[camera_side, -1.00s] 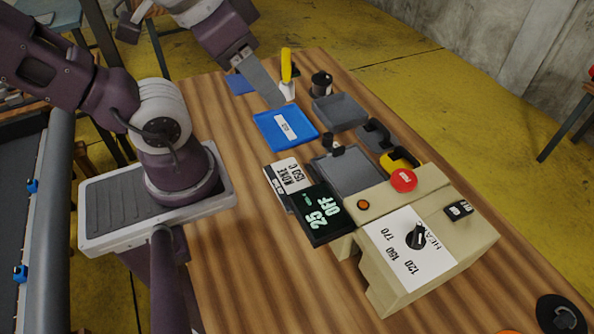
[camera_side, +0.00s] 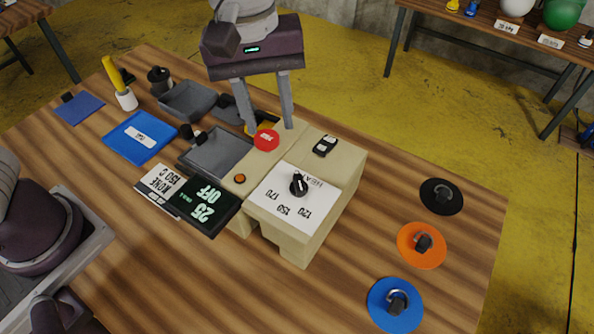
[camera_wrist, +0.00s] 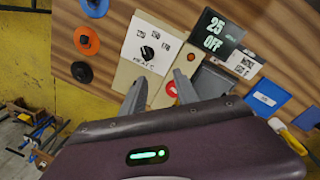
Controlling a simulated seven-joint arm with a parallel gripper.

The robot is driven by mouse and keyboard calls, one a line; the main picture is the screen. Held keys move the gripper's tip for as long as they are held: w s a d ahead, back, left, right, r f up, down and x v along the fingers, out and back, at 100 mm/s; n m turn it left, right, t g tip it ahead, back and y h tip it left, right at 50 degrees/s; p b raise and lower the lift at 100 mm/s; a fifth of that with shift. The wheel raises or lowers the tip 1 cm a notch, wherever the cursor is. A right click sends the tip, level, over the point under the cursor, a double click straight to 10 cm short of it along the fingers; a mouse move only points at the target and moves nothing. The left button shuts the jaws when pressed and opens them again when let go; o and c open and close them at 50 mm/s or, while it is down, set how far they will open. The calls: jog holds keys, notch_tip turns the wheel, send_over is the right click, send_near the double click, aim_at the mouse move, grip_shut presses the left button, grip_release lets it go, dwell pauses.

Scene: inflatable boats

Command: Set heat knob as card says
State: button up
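The heat knob (camera_side: 298,183) is black and sits on a white panel (camera_side: 275,205) marked HEAT, 120, 150 and 170 on the beige machine (camera_side: 345,185). It also shows in the wrist view (camera_wrist: 147,53); I cannot tell its exact setting. The white card (camera_side: 165,183) lies beside the machine and shows 150 C; its other word is hard to read. The dark display (camera_side: 203,203) reads 25 and OFF. My gripper (camera_side: 268,126) is open and empty over the machine's back part, behind the knob and near the red button (camera_side: 266,139). In the wrist view its fingers (camera_wrist: 160,84) are spread.
A black switch (camera_side: 325,146) and a small orange button (camera_side: 239,179) are on the machine. Black, orange and blue discs (camera_side: 422,243) lie right. The front table is clear.

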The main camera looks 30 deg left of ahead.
jog(key=n+y, duration=0.1)
send_over(299, 180)
notch_tip(299, 180, down, 4)
jog(key=shift+a+f, duration=0.15)
jog(key=shift+f, duration=0.1)
notch_tip(299, 180, down, 7)
jog(key=shift+f, duration=0.2)
jog(key=shift+c, duration=0.3)
grip_shut()
